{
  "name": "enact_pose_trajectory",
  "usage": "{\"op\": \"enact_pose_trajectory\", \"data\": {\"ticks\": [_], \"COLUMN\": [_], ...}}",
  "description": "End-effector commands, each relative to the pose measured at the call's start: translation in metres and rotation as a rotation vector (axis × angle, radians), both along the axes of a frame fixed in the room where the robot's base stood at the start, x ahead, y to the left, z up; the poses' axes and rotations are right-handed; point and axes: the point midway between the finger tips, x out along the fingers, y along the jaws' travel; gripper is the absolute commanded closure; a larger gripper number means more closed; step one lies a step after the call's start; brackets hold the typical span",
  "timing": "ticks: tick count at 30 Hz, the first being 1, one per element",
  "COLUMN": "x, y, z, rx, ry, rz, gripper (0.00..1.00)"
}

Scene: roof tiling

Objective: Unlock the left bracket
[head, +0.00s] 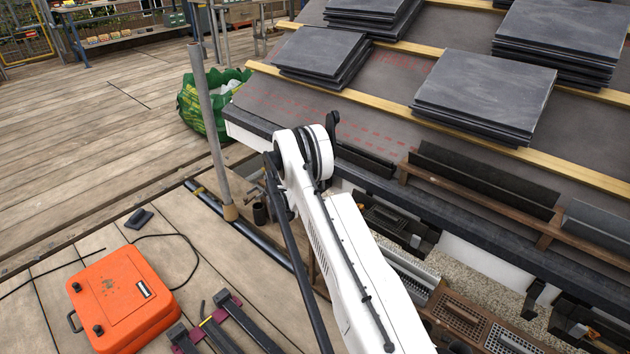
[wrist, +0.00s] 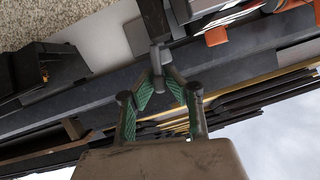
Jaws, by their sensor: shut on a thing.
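In the wrist view, my gripper (wrist: 161,84) points up the picture, its two green-padded fingers closed in towards each other. Between their tips is a small grey end piece (wrist: 158,54) of a dark bracket arm (wrist: 154,18), which runs up out of the picture. The fingers partly hide this piece, and whether its lock is turned cannot be told. In the head view, my white arm stands in front of the roof's lower edge, and my gripper cannot be made out there. I cannot tell in the head view which bracket is held.
Dark slate stacks (head: 487,93) lie on the battened roof (head: 385,130). A dark gutter edge (wrist: 100,84) crosses the wrist view close behind the fingers.

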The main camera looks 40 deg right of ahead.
Motion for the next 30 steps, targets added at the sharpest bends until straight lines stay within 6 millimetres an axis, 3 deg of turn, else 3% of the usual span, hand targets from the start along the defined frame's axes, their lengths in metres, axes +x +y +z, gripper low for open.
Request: {"op": "enact_pose_trajectory", "data": {"ticks": [12,28,29,30], "x": [0.0079,0.0087,0.0087,0.0087], "y": [0.0018,0.0021,0.0021,0.0021], "z": [0.0007,0.0007,0.0007,0.0007], "rx": [-0.029,-0.033,-0.033,-0.033], "ry": [0.183,0.206,0.206,0.206], "rz": [0.001,0.002,0.002,0.002], "gripper": [1.0,1.0,0.88,0.83]}}
